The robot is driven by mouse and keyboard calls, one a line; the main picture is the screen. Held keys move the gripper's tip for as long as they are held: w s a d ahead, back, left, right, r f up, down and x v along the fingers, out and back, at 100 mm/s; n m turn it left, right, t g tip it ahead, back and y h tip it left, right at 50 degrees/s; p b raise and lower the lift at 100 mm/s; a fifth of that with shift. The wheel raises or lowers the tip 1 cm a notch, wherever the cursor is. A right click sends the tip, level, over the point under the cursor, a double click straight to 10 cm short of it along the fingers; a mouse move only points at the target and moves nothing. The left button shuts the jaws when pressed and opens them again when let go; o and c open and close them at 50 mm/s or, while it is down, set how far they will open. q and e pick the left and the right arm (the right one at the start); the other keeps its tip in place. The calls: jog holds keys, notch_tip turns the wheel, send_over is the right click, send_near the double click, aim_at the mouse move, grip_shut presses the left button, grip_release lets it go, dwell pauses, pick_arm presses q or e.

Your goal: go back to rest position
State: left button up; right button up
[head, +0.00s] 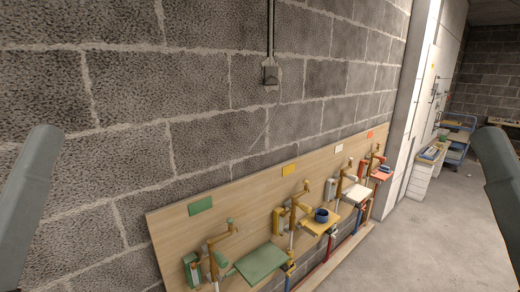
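Only grey links of my arms show, one at the left edge and one at the right edge of the head view. Neither gripper is in the picture, so what they hold is hidden. A long wooden board (170,228) leans along the block wall with stations marked by green, yellow, white and red tags. The green station has a green plate (262,262). The yellow station's plate (319,226) bears a dark blue ring-shaped reel (321,215). The white plate (357,192) looks bare. A small blue thing (385,169) is at the red plate (380,176).
A grey block wall (200,80) fills the left, with a conduit and box (270,74) on it. At the right are a white drawer cabinet (422,178) and a blue cart (457,135). The concrete floor (440,240) between them and my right arm is clear.

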pick_arm(q)
notch_tip(320, 180, up, 35)
jog(key=p, duration=3.2)
notch_tip(320, 180, down, 61)
jog(key=b, duration=6.1)
jog(key=shift+w+h, duration=0.15)
jog(key=shift+h, duration=0.15)
jog(key=shift+f, duration=0.1)
jog(key=shift+c, duration=0.2)
